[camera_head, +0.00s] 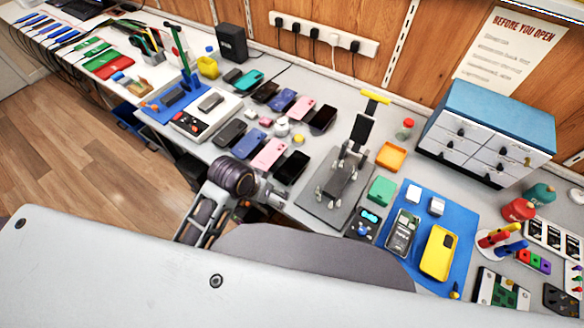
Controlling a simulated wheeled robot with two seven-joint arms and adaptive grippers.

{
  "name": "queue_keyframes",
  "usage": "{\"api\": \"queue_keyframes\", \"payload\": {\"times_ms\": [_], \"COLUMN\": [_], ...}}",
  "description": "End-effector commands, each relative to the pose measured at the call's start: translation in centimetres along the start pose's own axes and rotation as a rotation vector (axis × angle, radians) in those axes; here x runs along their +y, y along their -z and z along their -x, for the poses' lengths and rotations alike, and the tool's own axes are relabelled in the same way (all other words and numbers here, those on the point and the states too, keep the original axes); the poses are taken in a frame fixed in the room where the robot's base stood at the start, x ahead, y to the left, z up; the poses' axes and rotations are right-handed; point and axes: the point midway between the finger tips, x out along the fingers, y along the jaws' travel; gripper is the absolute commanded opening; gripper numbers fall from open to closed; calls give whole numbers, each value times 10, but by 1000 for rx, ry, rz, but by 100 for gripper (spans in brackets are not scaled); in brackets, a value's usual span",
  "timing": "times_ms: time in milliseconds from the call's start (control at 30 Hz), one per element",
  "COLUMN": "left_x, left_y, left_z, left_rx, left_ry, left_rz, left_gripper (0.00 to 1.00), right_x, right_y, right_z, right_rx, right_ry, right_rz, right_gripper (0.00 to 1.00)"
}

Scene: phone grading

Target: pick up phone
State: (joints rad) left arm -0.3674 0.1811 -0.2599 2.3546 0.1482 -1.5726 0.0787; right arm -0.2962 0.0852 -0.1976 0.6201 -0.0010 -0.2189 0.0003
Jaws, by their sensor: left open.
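Several phones lie in two rows on the grey worktable. The front row holds a dark phone (231,133), a blue one (248,143), a pink one (268,153) and a black one (292,167). Behind them lie a purple-blue phone (282,100), another pink one (302,108) and another black one (323,120). My left gripper (274,197) is open, at the table's front edge, just in front of the front-row black phone and apart from it. Its fingers are small and partly hidden by my own arm. My right gripper is not in view.
A metal stand (338,185) rises right of the phones. Further right, a blue mat (462,222) holds an opened phone (403,232) and a yellow case (439,252). A blue-topped drawer cabinet (488,112) stands at the back right. Small white jars (281,127) sit between the phone rows.

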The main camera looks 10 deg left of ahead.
Motion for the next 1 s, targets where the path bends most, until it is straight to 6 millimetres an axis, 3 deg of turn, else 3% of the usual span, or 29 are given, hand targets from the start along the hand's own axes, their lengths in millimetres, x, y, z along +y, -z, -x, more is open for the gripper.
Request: {"api": "queue_keyframes", "payload": {"times_ms": [300,1000], "left_x": [40,100], "left_y": [38,89], "left_z": [4,1], "left_rx": [19,-27], "left_ry": [-89,-196], "left_rz": [-72,-214], "left_gripper": [88,88], "right_x": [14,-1], "right_y": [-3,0], "right_z": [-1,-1], "right_rx": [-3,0], "right_ry": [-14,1], "right_rz": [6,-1], "right_gripper": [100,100]}}
